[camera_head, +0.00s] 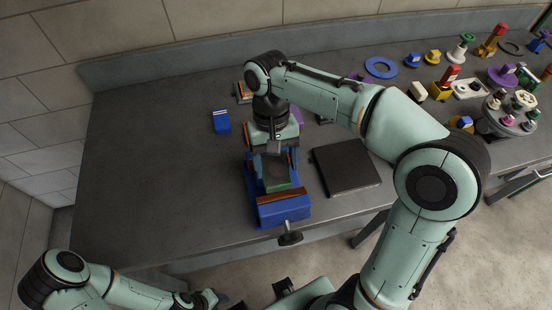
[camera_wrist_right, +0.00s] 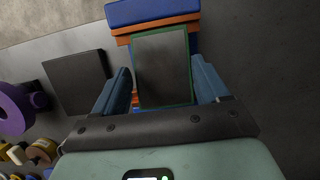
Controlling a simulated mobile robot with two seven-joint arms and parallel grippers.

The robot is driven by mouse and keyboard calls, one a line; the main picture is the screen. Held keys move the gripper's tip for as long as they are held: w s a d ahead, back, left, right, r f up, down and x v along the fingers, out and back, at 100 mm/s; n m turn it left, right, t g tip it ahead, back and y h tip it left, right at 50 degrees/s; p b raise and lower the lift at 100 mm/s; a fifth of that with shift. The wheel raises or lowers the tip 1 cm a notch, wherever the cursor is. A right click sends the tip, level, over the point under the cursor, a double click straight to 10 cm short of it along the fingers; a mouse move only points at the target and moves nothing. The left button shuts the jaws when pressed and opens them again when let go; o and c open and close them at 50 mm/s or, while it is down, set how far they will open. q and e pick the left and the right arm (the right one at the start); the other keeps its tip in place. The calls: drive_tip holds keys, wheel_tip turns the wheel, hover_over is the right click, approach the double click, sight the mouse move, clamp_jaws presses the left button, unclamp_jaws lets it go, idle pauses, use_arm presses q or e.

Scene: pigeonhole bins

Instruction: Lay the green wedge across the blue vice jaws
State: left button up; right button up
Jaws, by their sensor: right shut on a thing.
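The green wedge (camera_head: 278,185) has a dark grey upper face and green edges. It also shows in the right wrist view (camera_wrist_right: 162,68). My right gripper (camera_head: 275,168) is shut on it, one blue finger on each side. The blue vice (camera_head: 284,211) stands at the table's front edge, its front jaw faced with an orange-brown strip. In the wrist view the vice's blue jaw (camera_wrist_right: 150,11) lies just beyond the wedge. The wedge is over the vice; I cannot tell whether it touches the jaws. My left gripper (camera_head: 207,298) is low at the picture's bottom, apart from the vice.
A flat dark square plate (camera_head: 346,170) lies right of the vice. A small blue block (camera_head: 221,122) stands behind and left. Several coloured parts and a round grey stand (camera_head: 508,120) crowd the right side. The table's left part is clear.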

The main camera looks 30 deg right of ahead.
use_arm(q)
drive_tip(key=shift+s+f+b, duration=0.4)
drive_tip(key=shift+f+b, duration=0.1)
drive_tip(key=shift+f, duration=0.2)
use_arm(e)
drive_tip(key=shift+f, duration=1.2)
drive_tip(key=o, duration=1.2)
drive_tip(key=shift+c, duration=0.2)
use_arm(q)
drive_tip(key=shift+r, duration=0.1)
use_arm(e)
drive_tip(key=shift+w+r+p, duration=0.1)
drive_tip(key=shift+r+p, duration=0.35)
drive_tip(key=shift+r, duration=0.05)
drive_tip(key=shift+p+v, duration=1.55)
drive_tip(key=shift+v, duration=0.55)
use_arm(q)
drive_tip(key=w+r, duration=0.4)
drive_tip(key=r, duration=0.1)
use_arm(e)
drive_tip(key=shift+w+f, duration=0.1)
drive_tip(key=shift+f, duration=0.05)
use_arm(q)
drive_tip(key=shift+s, duration=0.15)
drive_tip(key=shift+t, duration=0.4)
drive_tip(key=shift+w+r+p, duration=1.05)
drive_tip(key=shift+w+r, duration=0.4)
drive_tip(key=shift+w, duration=0.25)
use_arm(e)
drive_tip(key=v, duration=1.3)
